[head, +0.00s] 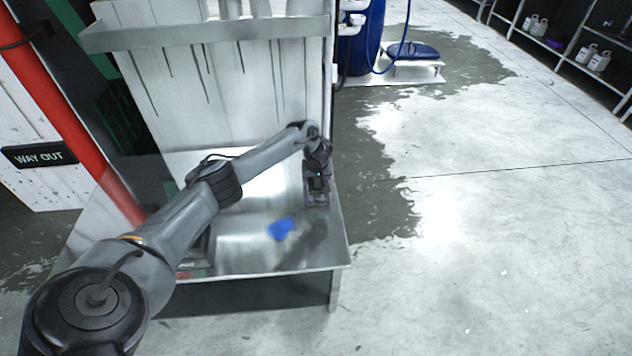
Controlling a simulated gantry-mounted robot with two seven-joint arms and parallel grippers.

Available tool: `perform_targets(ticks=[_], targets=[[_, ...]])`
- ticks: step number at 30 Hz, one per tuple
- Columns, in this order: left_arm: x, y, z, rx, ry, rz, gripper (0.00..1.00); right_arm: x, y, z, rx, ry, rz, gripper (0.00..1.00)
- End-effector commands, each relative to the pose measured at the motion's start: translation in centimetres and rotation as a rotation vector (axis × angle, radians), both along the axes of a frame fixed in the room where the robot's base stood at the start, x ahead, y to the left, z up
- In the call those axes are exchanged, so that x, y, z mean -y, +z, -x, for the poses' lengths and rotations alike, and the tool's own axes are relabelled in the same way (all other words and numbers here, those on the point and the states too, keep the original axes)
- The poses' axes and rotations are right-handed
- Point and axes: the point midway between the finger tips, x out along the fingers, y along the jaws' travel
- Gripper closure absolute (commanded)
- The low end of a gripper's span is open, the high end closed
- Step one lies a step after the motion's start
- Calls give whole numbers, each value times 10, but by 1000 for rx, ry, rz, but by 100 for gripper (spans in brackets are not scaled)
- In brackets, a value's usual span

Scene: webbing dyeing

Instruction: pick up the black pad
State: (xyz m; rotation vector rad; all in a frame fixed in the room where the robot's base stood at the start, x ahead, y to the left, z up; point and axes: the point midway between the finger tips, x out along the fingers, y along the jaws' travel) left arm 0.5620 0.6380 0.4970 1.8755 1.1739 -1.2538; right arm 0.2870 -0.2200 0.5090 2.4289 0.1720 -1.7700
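My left arm reaches in from the lower left over a metal table (235,265). Its gripper (317,196) points down at the table's right side, close to the surface. The fingers are small and dark, so I cannot tell whether they are open or shut, or whether anything is between them. I cannot make out a black pad for certain; dark shapes at the gripper blend with it, and my arm hides part of the table. My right gripper is not in view.
A small blue piece (281,229) lies on the table, left of and nearer than the gripper. A stained white panel (225,95) rises behind the table. A red post (62,105) stands at left. A blue barrel (362,40) stands behind. Floor at right is clear.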

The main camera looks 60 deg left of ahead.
Motion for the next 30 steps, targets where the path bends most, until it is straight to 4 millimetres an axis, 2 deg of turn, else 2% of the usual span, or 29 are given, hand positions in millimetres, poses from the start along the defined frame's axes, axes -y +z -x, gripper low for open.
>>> perform_targets(ticks=[1,7,20,26,30], targets=[[0,0,0,0,0,0,37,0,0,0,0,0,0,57],[0,0,0,0,0,0,68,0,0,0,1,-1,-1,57],[0,6,0,0,1,0,69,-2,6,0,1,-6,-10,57],[0,23,0,1,1,1,69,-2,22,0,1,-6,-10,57],[0,45,0,2,1,1,69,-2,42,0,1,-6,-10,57]])
